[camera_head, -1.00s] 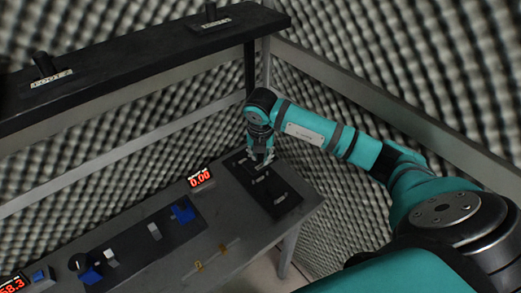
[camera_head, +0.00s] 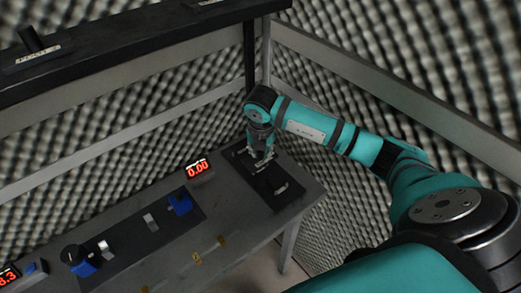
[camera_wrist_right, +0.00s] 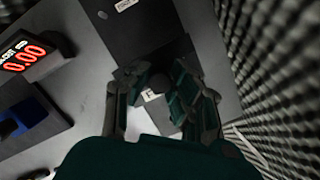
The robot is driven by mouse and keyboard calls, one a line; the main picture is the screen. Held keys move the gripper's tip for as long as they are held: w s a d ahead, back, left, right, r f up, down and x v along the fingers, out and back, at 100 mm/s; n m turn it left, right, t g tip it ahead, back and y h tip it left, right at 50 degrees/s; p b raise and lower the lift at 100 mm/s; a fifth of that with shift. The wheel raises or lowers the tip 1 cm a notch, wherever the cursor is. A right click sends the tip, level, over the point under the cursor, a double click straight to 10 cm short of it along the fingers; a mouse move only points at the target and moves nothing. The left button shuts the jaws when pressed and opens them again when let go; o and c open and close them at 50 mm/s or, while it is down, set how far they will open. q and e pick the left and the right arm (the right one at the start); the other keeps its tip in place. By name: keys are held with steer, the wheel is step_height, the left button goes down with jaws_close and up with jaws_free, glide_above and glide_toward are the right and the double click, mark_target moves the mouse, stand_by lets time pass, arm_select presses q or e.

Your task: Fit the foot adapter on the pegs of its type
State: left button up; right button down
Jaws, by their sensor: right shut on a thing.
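My right gripper (camera_head: 261,163) points down at a black board (camera_head: 243,153) on the right end of the grey table. It is shut on a small dark piece, most likely the foot adapter, which the fingers largely hide. I cannot make out pegs or whether the held piece touches the board. My left gripper is not in view.
A display reading 0.00 (camera_head: 197,167) stands left of the board. A dark panel with blue and grey parts (camera_head: 128,240) lies farther left. A black shelf (camera_head: 110,45) runs above the table's back. Foam walls (camera_head: 400,50) are close behind and right.

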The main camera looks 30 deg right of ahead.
mark_target(261, 159)
steer(key=shift+b+x, duration=0.55)
steer(key=shift+x, duration=0.45)
steer(key=shift+s, duration=0.15)
steer(key=shift+b, duration=0.4)
stand_by(0.8)
steer(key=shift+s+b+x, duration=0.1)
steer(key=shift+b+x, duration=0.5)
steer(key=shift+x, duration=0.05)
steer(key=shift+s+b+x, duration=0.15)
steer(key=shift+b+x, duration=0.4)
steer(key=shift+x, duration=0.15)
steer(key=c, duration=1.1)
jaws_free()
steer(key=shift+a, duration=0.25)
steer(key=v, duration=1.2)
